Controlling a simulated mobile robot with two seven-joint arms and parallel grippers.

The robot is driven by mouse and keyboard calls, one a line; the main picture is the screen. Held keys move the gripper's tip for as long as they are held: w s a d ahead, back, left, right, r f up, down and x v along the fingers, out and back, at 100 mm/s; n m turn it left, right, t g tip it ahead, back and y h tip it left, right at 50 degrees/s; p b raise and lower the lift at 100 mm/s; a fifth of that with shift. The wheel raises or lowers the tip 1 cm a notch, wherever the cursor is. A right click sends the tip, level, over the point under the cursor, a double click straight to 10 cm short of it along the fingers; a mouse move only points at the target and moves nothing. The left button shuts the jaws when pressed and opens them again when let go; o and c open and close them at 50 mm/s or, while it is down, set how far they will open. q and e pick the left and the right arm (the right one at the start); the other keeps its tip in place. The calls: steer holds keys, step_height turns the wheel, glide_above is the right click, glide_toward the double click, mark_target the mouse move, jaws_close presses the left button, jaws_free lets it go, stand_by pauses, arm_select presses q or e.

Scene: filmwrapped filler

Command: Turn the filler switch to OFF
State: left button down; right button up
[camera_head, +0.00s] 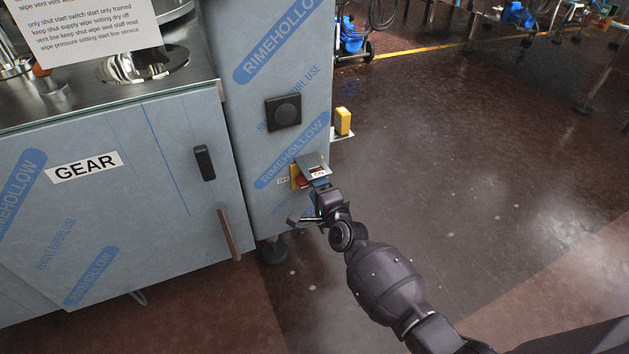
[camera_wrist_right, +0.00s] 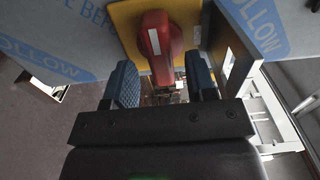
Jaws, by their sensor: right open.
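The filler switch is a red rotary handle with a white stripe on a yellow plate. In the head view the switch (camera_head: 302,181) sits low on the side panel of the film-wrapped cabinet, partly hidden by my right gripper and a small metal hood. An OFF label (camera_head: 283,181) is left of it and an ON label (camera_head: 318,173) is above right. In the right wrist view the red handle (camera_wrist_right: 159,45) points down toward my right gripper (camera_wrist_right: 163,85). The gripper's blue-grey fingers are open, one on each side of the handle's lower end. My left gripper is not in view.
The metal hood (camera_head: 312,162) juts out above the switch. A black square fitting (camera_head: 284,111) and a yellow box (camera_head: 343,121) are higher up. Open wet floor (camera_head: 460,170) lies to the right.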

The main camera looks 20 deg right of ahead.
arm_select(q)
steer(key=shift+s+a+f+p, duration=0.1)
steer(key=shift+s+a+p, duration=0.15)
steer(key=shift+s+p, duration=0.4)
arm_select(e)
steer(key=s, duration=0.7)
steer(key=shift+s, duration=0.4)
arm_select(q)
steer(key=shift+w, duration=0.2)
arm_select(e)
steer(key=shift+d, duration=0.1)
